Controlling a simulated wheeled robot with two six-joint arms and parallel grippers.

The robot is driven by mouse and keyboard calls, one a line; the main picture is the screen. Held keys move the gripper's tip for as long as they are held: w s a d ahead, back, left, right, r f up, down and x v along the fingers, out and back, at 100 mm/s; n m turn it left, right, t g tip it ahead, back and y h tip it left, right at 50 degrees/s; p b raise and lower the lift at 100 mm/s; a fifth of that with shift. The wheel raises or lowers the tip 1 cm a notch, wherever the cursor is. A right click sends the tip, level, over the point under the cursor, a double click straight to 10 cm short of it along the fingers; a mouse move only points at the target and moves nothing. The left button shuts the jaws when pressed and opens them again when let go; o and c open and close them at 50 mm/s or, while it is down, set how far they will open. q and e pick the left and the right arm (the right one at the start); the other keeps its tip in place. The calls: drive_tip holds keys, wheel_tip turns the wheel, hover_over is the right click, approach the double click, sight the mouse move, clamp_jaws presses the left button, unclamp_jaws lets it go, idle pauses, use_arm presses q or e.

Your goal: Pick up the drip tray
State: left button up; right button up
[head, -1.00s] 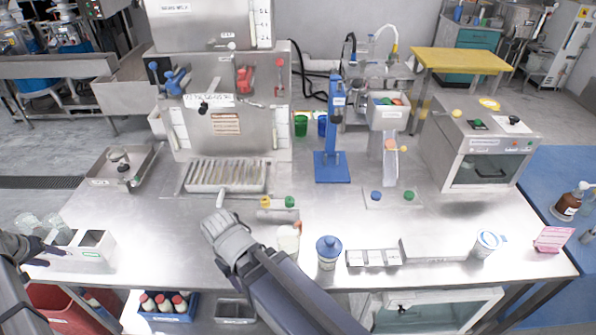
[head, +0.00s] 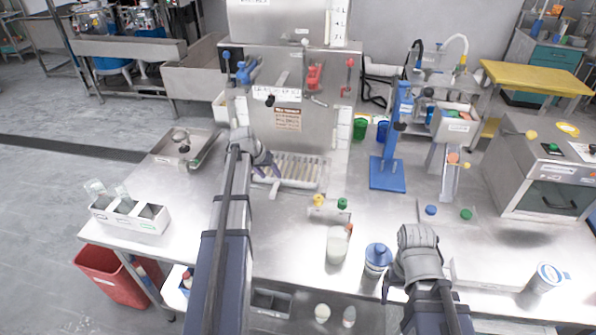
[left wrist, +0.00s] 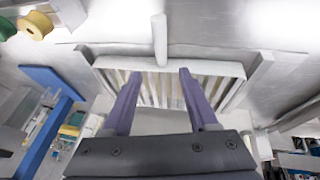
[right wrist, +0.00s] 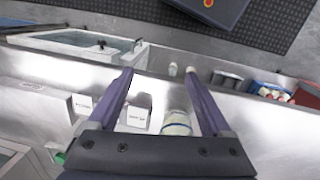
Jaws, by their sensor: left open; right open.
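The drip tray (head: 300,171) is a pale, ribbed rectangular tray at the foot of the steel machine in the head view. My left arm partly hides its left end. In the left wrist view the tray (left wrist: 228,72) lies ahead, with a white handle (left wrist: 159,40) sticking out from its edge. My left gripper (head: 265,172) is open, its purple fingers pointing at the tray with the handle between their lines; I cannot tell whether they touch it. My right gripper (right wrist: 163,80) is open and empty above the front of the table, near a blue-lidded jar (head: 377,258).
A white compartment box (head: 150,217) with glasses stands at the table's left. A steel tray (head: 165,150) is behind it. A small stand with yellow and green knobs (head: 330,212) and a cream jar (head: 337,245) are right of my left arm. A blue press (head: 388,175) stands further right.

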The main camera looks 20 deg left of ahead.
sight(276, 183)
use_arm(q)
drive_tip(key=shift+b+x, duration=0.8)
drive_tip(key=shift+x, duration=0.45)
use_arm(e)
drive_tip(key=shift+o, duration=1)
wheel_tip(276, 183, down, 2)
drive_tip(key=shift+f, duration=0.1)
use_arm(q)
drive_tip(key=shift+d+r, duration=0.1)
drive_tip(key=b+x, duration=0.4)
drive_tip(key=x, duration=0.1)
drive_tip(key=shift+a+b, duration=0.25)
drive_tip(key=shift+b, duration=0.1)
use_arm(e)
wheel_tip(276, 183, down, 4)
drive_tip(key=shift+f, duration=0.25)
use_arm(q)
clamp_jaws()
